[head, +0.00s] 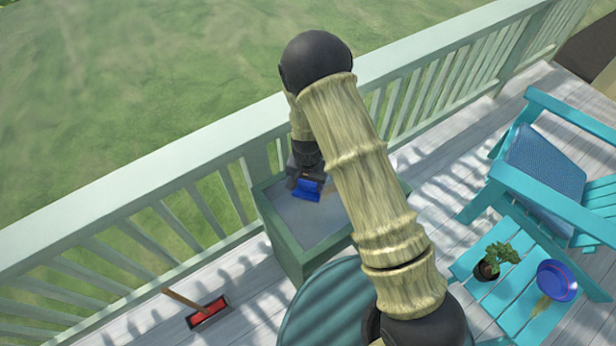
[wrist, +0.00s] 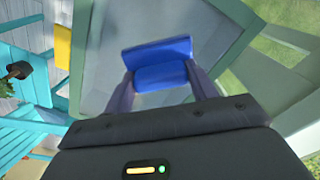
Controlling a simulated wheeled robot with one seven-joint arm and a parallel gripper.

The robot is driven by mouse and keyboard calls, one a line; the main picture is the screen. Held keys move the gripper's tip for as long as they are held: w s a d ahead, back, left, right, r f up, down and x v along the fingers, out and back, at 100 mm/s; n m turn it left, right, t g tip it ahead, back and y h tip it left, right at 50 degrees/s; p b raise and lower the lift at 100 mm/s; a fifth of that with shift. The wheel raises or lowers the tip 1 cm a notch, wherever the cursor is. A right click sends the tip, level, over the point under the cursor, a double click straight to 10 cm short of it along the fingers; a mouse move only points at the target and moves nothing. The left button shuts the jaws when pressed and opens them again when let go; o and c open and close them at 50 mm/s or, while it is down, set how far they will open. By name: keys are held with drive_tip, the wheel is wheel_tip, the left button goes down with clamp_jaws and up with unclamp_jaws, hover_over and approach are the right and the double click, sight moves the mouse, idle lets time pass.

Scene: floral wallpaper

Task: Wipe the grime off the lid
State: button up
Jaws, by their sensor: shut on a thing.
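My gripper (head: 306,178) is shut on a blue block-like thing (head: 307,191), perhaps a sponge or scrubber. The wrist view shows the blue thing (wrist: 160,64) between both fingers (wrist: 160,80). It is over the grey lid (head: 288,214) of a green box beside the railing; I cannot tell whether it touches the lid. A faint brownish patch shows on the lid beside the blue thing in the head view. The lid (wrist: 105,60) looks mostly plain grey in the wrist view. My arm hides the lid's right part in the head view.
A pale green railing (head: 200,170) runs behind the box. A round teal table (head: 330,310) stands in front. At right are a turquoise chair (head: 545,165) and a small table with a potted plant (head: 490,262) and blue bowl (head: 557,280). A red brush (head: 208,312) lies on the deck.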

drive_tip(key=shift+s+f, duration=0.1)
drive_tip(key=shift+s, duration=0.15)
